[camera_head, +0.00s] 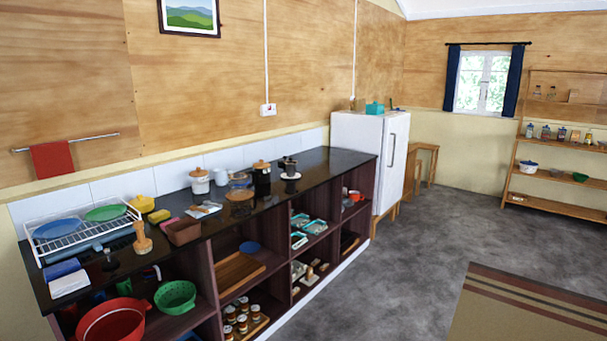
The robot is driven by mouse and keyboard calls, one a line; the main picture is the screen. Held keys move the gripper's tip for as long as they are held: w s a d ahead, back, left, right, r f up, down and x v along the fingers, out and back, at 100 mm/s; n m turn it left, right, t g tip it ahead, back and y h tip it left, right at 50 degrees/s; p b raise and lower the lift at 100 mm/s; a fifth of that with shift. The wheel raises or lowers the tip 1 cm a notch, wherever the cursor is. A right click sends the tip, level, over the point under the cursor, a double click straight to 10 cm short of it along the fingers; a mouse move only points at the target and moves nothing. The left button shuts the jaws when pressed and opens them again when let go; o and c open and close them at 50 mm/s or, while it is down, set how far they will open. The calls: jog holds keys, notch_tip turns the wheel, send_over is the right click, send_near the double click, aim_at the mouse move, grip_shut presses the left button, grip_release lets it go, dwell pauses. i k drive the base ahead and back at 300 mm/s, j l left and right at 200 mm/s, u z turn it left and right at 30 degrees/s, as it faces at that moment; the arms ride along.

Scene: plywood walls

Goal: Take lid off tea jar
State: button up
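Two lidded jars stand upright near the back of the black counter (330,164). One is a white jar (200,185) with an orange-brown lid (198,171) on it. The other is a black jar (262,183) with an orange-brown lid (261,164) on it. No label is readable, so I cannot tell which is the tea jar. My gripper is not in view.
A white cup (221,176), a wooden disc (239,195) and a dark item on a white saucer (290,176) stand around the jars. A dish rack (75,238) is at the left end. A white fridge (370,150) stands right. The grey floor (430,225) in front is clear.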

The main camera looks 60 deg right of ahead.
aim_at(261, 164)
jog(key=z, duration=1.85)
jog(key=i+z, duration=0.15)
jog(key=i, duration=0.7)
jog(key=i+z, duration=0.25)
jog(key=i, duration=0.3)
jog(key=i+z, duration=0.25)
jog(key=i, duration=0.3)
jog(key=i+j+z, duration=0.1)
jog(key=i+z, duration=0.15)
jog(key=i, duration=0.25)
jog(key=i+j+z, duration=0.25)
jog(key=i, duration=0.3)
jog(key=i+u, duration=0.45)
jog(key=i+l+u, duration=0.15)
jog(key=i+u, duration=0.3)
jog(key=i+j+u, duration=0.2)
jog(key=u, duration=0.25)
jog(key=i+j+u, duration=0.1)
jog(key=i+u, duration=0.2)
jog(key=u, duration=0.15)
